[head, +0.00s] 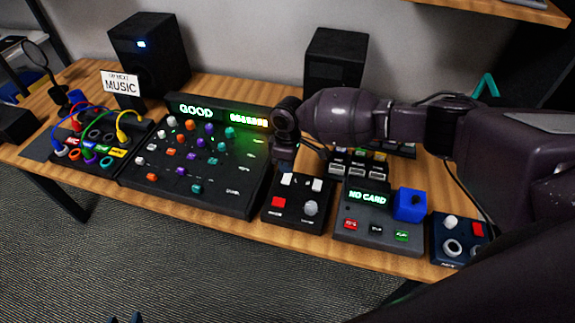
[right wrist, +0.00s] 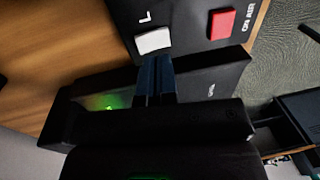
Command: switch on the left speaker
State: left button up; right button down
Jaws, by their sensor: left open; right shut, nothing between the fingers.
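The left speaker (head: 150,60) stands at the back left, black, with a small blue light lit on its front. The small black switch box (head: 290,216) at the table's front has two white switches, a red ON AIR button and a grey knob. My right gripper (head: 285,166) is above its left white switch (head: 287,179). In the right wrist view its shut, empty fingers (right wrist: 155,75) end right at the white switch marked L (right wrist: 152,41); I cannot tell whether they touch. My left gripper (head: 125,318) barely shows at the bottom edge, open.
The right speaker (head: 335,65) stands behind my right arm with no light visible. A large mixer panel (head: 225,200) reading GOOD lies left of the box. A NO CARD unit (head: 345,232) with a blue cube (head: 410,204) is close on the right. A cable board (head: 130,145) is further left.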

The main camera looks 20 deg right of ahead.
aim_at(285, 183)
jog(key=shift+s+a+r+p, duration=0.1)
jog(key=shift+r+p, duration=0.3)
jog(key=shift+r, duration=0.4)
pick_arm(q)
jog(key=shift+w+r, duration=0.1)
jog(key=shift+r, duration=1.05)
pick_arm(e)
notch_tip(285, 183, up, 9)
jog(key=shift+s+a, duration=0.3)
jog(key=shift+s, duration=0.15)
jog(key=shift+s, duration=0.15)
